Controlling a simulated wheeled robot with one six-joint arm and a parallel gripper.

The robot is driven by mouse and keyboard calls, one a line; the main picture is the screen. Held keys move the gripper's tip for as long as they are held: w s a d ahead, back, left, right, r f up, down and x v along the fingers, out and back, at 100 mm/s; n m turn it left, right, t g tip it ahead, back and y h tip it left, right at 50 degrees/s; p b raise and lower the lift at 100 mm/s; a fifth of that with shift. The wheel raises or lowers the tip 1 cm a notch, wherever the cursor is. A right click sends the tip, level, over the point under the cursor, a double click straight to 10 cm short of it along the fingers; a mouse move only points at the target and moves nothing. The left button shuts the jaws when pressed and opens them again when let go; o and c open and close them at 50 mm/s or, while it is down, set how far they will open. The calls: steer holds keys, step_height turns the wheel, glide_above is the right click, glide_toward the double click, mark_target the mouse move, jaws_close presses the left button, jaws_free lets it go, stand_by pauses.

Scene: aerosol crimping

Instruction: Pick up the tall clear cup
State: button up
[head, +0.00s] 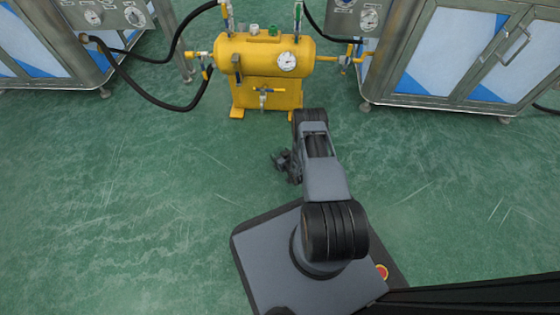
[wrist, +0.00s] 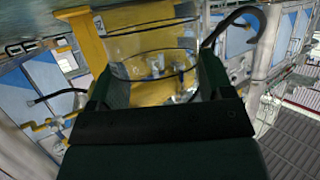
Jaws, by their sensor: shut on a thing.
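The tall clear cup (wrist: 150,45) shows in the wrist view, between the two dark fingers of my gripper (wrist: 160,82). The fingers are shut on its sides. The cup is see-through, with yellow parts and small fittings showing through it; its lower part is hidden behind the gripper body. In the head view my gripper (head: 284,162) is a small dark shape left of my arm, above the green floor. I cannot make out the cup there.
A yellow tank (head: 265,60) with a gauge and hoses stands ahead on the floor. A steel cabinet (head: 450,60) stands at the right and another (head: 50,45) at the left. Black hoses hang at the left. The green floor (head: 140,190) around my base is clear.

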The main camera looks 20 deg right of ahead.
steer(key=c, duration=0.5)
steer(key=shift+r, duration=0.15)
